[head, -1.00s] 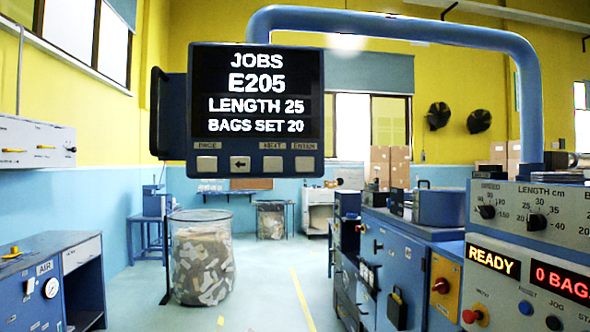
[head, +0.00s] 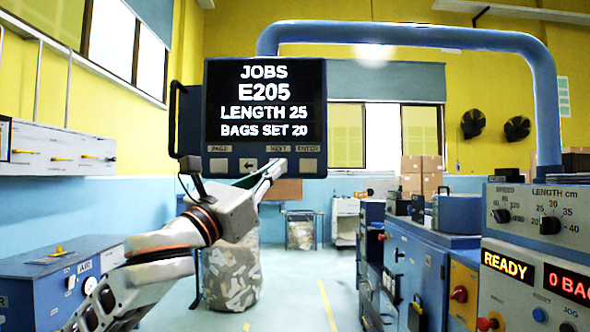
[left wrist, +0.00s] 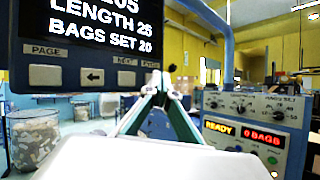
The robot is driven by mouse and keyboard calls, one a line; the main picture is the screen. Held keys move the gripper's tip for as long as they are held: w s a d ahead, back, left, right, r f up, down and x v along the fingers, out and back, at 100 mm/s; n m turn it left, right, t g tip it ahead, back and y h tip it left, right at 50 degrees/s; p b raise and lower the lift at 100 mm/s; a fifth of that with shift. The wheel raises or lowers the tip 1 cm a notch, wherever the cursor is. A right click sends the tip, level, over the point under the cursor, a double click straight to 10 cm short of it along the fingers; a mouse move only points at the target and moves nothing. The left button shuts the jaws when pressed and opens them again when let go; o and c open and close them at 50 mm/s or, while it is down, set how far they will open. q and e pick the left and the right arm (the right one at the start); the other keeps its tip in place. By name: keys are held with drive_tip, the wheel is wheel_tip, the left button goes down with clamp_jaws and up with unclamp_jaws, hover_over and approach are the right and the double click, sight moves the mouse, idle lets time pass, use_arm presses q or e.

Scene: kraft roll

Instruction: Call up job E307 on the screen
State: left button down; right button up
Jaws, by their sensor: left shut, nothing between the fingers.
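The job screen (head: 265,100) hangs from a blue arm and reads JOBS, E205, LENGTH 25, BAGS SET 20. Beneath it is a row of buttons: PAGE (head: 219,165), a left arrow (head: 248,165), NEXT and ENTER (head: 307,165). My left gripper (head: 275,168) is shut and empty, its tips at the NEXT button, which they largely cover; I cannot tell whether they touch it. In the left wrist view the closed fingertips (left wrist: 160,75) point up toward the button row, right of the arrow button (left wrist: 92,77). My right gripper is out of view.
At right stands a machine panel with a lit READY display (head: 508,264), dials and a red knob. A clear bin of scraps (head: 232,275) stands behind my left arm. A blue bench (head: 60,285) is at left. Open floor lies in the middle.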

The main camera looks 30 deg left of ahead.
use_arm(q)
drive_tip(key=shift+s+r+m, duration=0.3)
drive_tip(key=shift+s+r, duration=0.05)
drive_tip(key=shift+r, duration=0.1)
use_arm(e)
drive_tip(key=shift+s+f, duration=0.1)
use_arm(q)
drive_tip(key=w+a+b, duration=0.2)
drive_tip(key=w+a, duration=0.2)
drive_tip(key=w, duration=0.3)
drive_tip(key=shift+w+a, duration=0.25)
drive_tip(key=shift+w, duration=0.05)
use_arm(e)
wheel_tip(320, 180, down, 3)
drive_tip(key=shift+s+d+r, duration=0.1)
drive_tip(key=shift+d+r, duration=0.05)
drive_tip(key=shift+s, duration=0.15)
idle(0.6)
